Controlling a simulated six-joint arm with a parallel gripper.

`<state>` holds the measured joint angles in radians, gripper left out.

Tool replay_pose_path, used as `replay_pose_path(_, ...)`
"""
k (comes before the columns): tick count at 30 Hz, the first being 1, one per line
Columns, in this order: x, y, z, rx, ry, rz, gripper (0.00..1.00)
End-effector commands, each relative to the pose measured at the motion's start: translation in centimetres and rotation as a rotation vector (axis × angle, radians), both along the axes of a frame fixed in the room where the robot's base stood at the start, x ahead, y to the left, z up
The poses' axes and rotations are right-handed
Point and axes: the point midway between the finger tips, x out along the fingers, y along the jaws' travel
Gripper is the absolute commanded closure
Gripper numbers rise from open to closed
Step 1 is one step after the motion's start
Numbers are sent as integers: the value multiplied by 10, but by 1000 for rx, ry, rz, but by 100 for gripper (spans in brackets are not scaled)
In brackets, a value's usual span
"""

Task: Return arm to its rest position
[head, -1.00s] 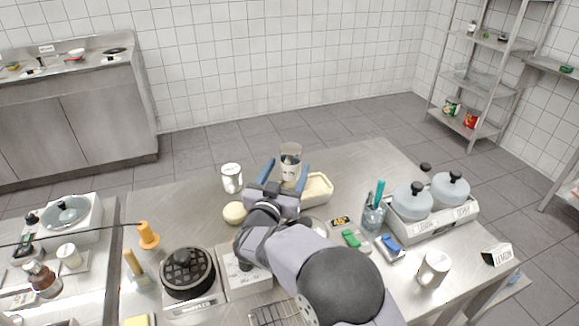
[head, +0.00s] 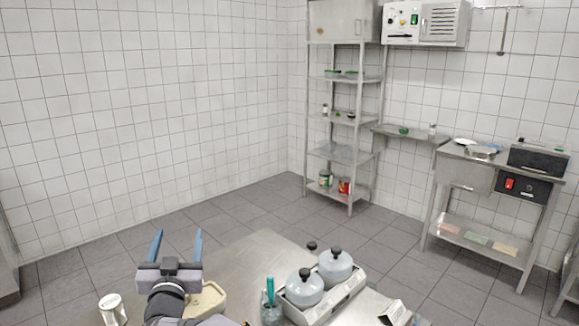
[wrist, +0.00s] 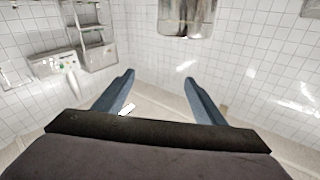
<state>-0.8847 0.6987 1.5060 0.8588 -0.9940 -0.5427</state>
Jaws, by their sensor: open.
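My gripper (head: 178,246) is open and empty in the head view, its two blue fingers apart and pointing up above the steel table (head: 245,262). In the wrist view the fingers (wrist: 158,92) are spread with nothing between them, and the walls and shelving of the room show beyond. My arm runs down out of the bottom of the head view.
On the table are a white can (head: 112,309) to the left, a beige tray (head: 208,300) beside my arm, a cup with a teal tool (head: 270,312) and two lidded pots (head: 304,288). A shelf rack (head: 345,150) and side bench (head: 495,170) stand beyond. The air above the table is clear.

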Motion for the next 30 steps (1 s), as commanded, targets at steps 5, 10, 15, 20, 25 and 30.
replay_pose_path(5, 53, -83, 88, 5, 27, 41, 36)
replay_pose_path(10, 68, -187, 94, -71, 199, 56, 36)
replay_pose_path(15, 38, -289, 46, -141, 471, 13, 36)
replay_pose_path(20, -16, -375, 4, -174, 716, -70, 36)
replay_pose_path(25, -93, -436, -60, -175, 984, -158, 36)
replay_pose_path(30, -169, -456, -129, -153, 1226, -200, 36)
